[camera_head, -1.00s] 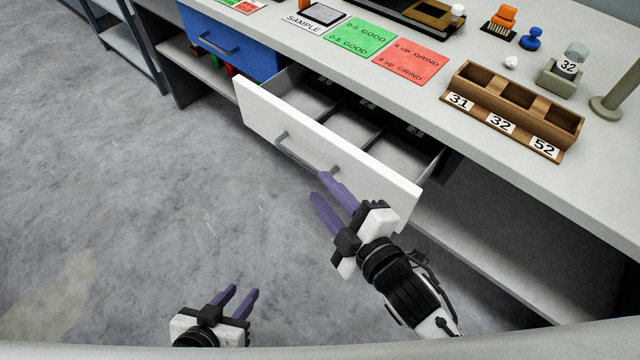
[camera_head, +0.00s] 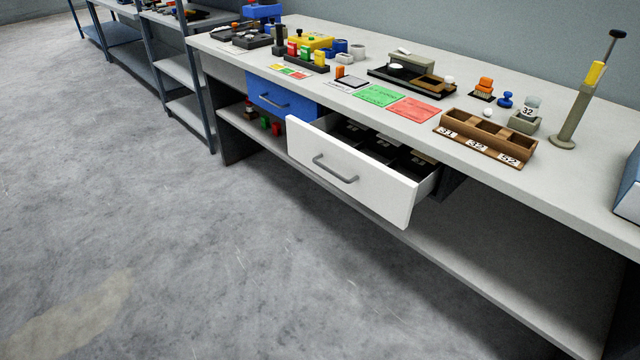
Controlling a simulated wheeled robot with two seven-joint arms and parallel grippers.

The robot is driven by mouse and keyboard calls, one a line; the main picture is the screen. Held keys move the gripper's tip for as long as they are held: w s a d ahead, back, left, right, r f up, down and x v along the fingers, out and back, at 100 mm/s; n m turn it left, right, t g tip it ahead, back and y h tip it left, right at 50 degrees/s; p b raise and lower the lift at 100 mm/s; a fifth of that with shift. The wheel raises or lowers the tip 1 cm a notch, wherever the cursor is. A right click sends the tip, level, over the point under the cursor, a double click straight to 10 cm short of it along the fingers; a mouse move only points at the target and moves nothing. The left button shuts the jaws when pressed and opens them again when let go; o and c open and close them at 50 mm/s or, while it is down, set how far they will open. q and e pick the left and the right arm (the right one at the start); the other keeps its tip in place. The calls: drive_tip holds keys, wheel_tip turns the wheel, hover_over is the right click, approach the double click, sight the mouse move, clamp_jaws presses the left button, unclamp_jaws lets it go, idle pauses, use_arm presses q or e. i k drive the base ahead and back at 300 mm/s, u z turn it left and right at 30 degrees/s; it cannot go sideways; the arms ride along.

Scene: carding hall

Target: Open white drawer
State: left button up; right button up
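The white drawer (camera_head: 350,179) is pulled out from under the bench, right of the shut blue drawer (camera_head: 281,97). Its grey bar handle (camera_head: 335,170) is on the front face, with nothing touching it. Inside, dark dividers and several compartments (camera_head: 385,150) show, with small pale labels or items in them. Neither of my grippers is in the head view.
The grey bench top (camera_head: 590,195) holds a wooden numbered rack (camera_head: 486,138), green (camera_head: 377,96) and red (camera_head: 413,109) cards, and a tall yellow-and-grey tool (camera_head: 580,105). A lower shelf (camera_head: 480,270) runs beneath. The floor (camera_head: 180,250) in front is clear.

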sight(389, 177)
drive_tip(key=u, duration=0.95)
drive_tip(key=i, duration=0.7)
drive_tip(key=z, duration=1.05)
